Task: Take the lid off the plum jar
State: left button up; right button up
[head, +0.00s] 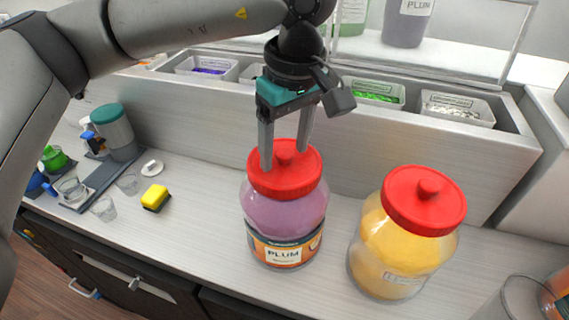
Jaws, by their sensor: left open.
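The plum jar (287,212) stands upright on the counter, with purple contents and a label reading PLUM. Its red lid (294,184) sits on top and has a round knob in the middle. My left gripper (284,158) points down over the lid with its fingers apart. The fingertips are at the height of the knob, one at its left and one at its upper right. I cannot tell whether they touch it. My right gripper is not in view.
A yellow jar (385,258) with a red lid stands close at the right. Trays (457,108) sit in a raised ledge behind. A yellow sponge (155,197), glasses (103,208) and a teal-lidded container (113,128) are at the left. The counter (205,225) between sponge and plum jar is clear.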

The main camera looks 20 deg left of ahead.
pick_arm(q)
grip_shut()
dwell(0.4)
jog(key=shift+r, duration=0.1)
